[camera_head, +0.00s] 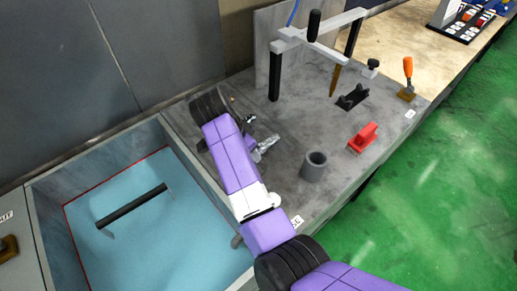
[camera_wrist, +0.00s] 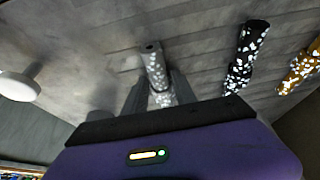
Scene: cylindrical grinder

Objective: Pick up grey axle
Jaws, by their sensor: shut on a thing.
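In the wrist view, the grey axle (camera_wrist: 156,68) is a slim rod with pale speckles, between the two fingers of my gripper (camera_wrist: 158,92). The fingers are shut on it, and one end of the axle sticks out beyond them. The lower part of the axle is hidden by the fingers and gripper body. In the head view, a shiny grey piece that looks like the axle (camera_head: 265,146) shows beside my arm, over the grey worktop. My arm hides most of the gripper there. I cannot tell whether the axle touches the worktop.
A black speckled rod (camera_wrist: 246,55) and a yellow one (camera_wrist: 301,68) are to the right in the wrist view. On the worktop stand a grey cup (camera_head: 314,167), a red block (camera_head: 363,138) and a metal frame (camera_head: 320,40). A blue-floored basin (camera_head: 150,245) lies left.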

